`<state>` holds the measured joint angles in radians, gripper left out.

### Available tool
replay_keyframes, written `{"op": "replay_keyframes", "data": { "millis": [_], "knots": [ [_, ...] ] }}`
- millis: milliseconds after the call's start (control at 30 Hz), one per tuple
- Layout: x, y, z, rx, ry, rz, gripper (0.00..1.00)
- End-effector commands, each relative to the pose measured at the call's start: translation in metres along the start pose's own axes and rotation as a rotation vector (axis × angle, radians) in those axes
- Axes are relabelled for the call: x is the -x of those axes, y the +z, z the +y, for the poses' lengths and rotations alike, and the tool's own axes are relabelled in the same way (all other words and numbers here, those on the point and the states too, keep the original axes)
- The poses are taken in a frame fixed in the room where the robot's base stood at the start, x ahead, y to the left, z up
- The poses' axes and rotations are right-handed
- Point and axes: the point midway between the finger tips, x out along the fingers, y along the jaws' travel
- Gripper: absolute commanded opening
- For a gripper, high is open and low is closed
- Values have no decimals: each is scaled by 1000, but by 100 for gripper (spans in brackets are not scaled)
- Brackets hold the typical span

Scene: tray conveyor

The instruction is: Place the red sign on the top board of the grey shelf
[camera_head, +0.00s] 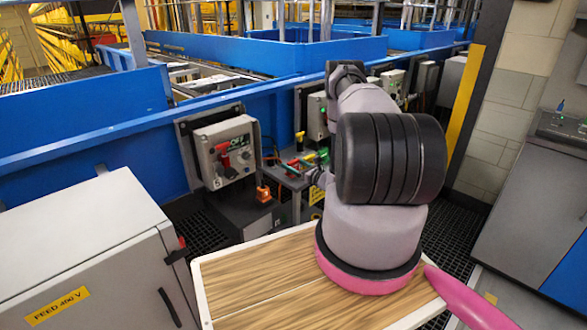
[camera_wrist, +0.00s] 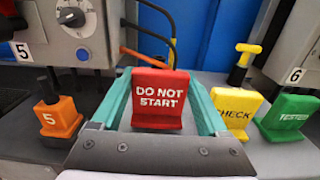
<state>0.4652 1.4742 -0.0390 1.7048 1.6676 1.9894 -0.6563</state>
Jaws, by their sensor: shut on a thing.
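The red sign (camera_wrist: 159,98), lettered DO NOT START, stands upright between the teal fingers of my gripper (camera_wrist: 168,76) in the wrist view. My gripper is shut on it. The grey shelf (camera_wrist: 290,158) lies beneath and around it; I cannot tell whether the sign's base touches the board. A yellow CHECK sign (camera_wrist: 235,108) and a green TESTED sign (camera_wrist: 289,118) stand to its right. In the head view my arm hides much of the shelf (camera_head: 291,179).
Control box 5 (camera_head: 227,152) with a red handle is left of the shelf. Blue conveyor sides (camera_head: 110,140) run behind. A grey cabinet (camera_head: 85,265) stands at the front left. Box 6 (camera_wrist: 300,55) is at the right in the wrist view.

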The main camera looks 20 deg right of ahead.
Motion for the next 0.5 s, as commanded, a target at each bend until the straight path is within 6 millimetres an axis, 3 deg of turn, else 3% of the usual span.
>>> {"op": "replay_keyframes", "data": {
  "millis": [100, 467, 500],
  "knots": [
    [0, -15, 0, 0, 1, 0, 14],
    [0, -18, 0, 0, -1, 0, 14],
    [0, -18, 0, 1, 0, 0, 89]
  ]
}}
